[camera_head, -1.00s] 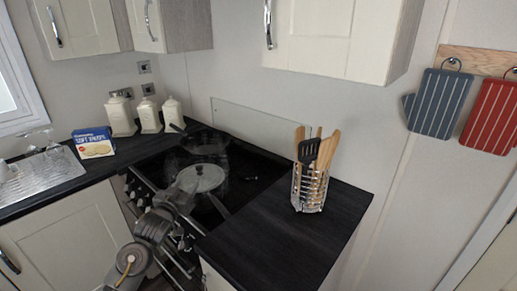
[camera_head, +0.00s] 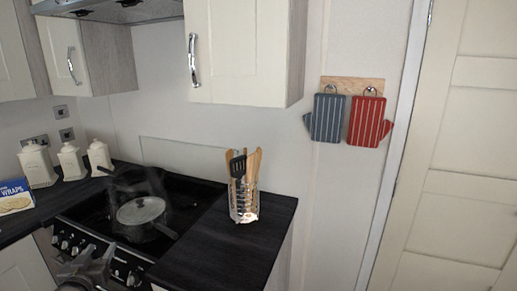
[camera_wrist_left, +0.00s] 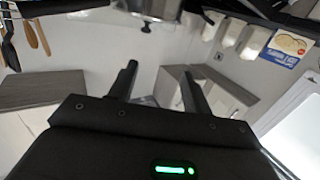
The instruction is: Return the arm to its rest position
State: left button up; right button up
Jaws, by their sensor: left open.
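My left gripper (camera_head: 88,268) shows at the bottom left of the head view, low in front of the stove. In the left wrist view, the two dark fingers of my left gripper (camera_wrist_left: 158,82) stand apart with nothing between them. That view appears upside down, with the counter along its top edge. My right gripper is not in view.
A lidded pan (camera_head: 142,214) sits on the black stove (camera_head: 187,192). A utensil holder (camera_head: 243,207) stands on the dark counter (camera_head: 215,250). White canisters (camera_head: 72,162) and a wraps box (camera_head: 14,196) are at left. Oven mitts (camera_head: 367,122) hang on the wall.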

pick_arm(q)
notch_tip(320, 180, down, 22)
jog(key=s+m+g, duration=0.1)
jog(key=m+g, duration=0.1)
jog(key=g, duration=0.2)
jog(key=s+d+f+m+g+h, duration=0.15)
jog(key=s+f, duration=0.25)
jog(key=f, duration=0.5)
jog(key=s+d+f+g+h, duration=0.15)
jog(key=s+f, duration=0.25)
jog(key=f, duration=0.4)
jog(key=s+d+f+m+g, duration=0.15)
jog(key=s+d+f, duration=0.25)
jog(key=s+f, duration=0.45)
jog(key=s+d+f+g+h, duration=0.1)
jog(key=s+d+f+g, duration=0.35)
jog(key=s, duration=0.75)
jog(key=s+d+f+g, duration=0.1)
jog(key=s+d+f, duration=0.4)
jog(key=s+f, duration=0.45)
jog(key=s+d+g, duration=0.1)
jog(key=s+d, duration=0.1)
jog(key=s, duration=0.3)
jog(key=s+d+f, duration=0.1)
jog(key=s+d, duration=0.2)
jog(key=s, duration=0.3)
jog(key=shift+d+g+h, duration=0.3)
jog(key=shift+d+g, duration=0.05)
jog(key=shift+g, duration=0.05)
